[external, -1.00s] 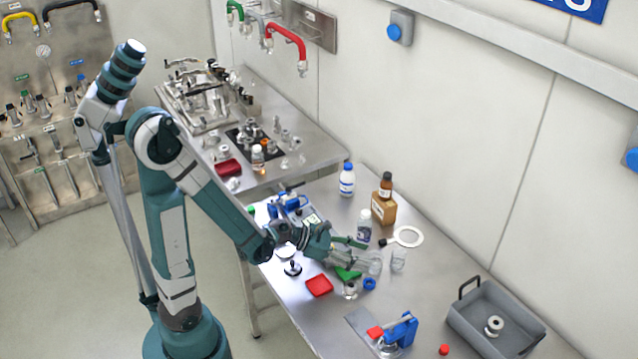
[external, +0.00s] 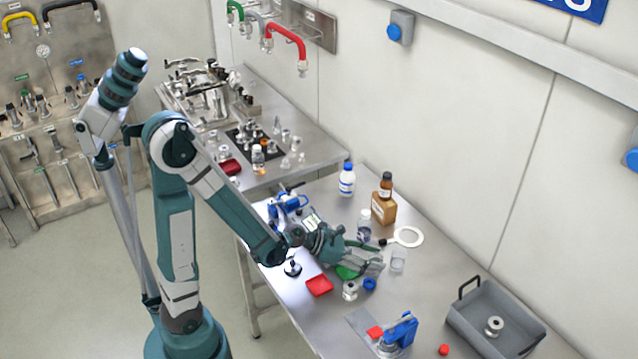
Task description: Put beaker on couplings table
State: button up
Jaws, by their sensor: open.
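A small clear glass beaker (external: 398,259) stands upright on the near steel table, just right of my gripper's tips. My gripper (external: 376,263) is open, low over this table, with its fingers pointing toward the beaker. A small gap seems to separate them, but contact is hard to judge from this angle. The couplings table seems to be the farther steel table (external: 318,150), which holds metal fittings on a black mat (external: 243,140).
A grey bin (external: 470,320) stands at right. The far table's near right corner looks clear.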

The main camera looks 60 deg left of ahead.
jog(key=shift+w+d+f, duration=0.15)
jog(key=shift+w+d, duration=0.1)
jog(key=shift+w, duration=0.1)
dwell(0.3)
jog(key=c, duration=1.1)
jog(key=shift+r, duration=0.25)
notch_tip(320, 180, up, 9)
jog(key=p, duration=0.3)
jog(key=shift+r, duration=0.15)
dwell(0.6)
jog(key=shift+r, duration=0.1)
dwell(0.6)
jog(key=shift+w+a+p, duration=0.1)
jog(key=shift+p, duration=0.2)
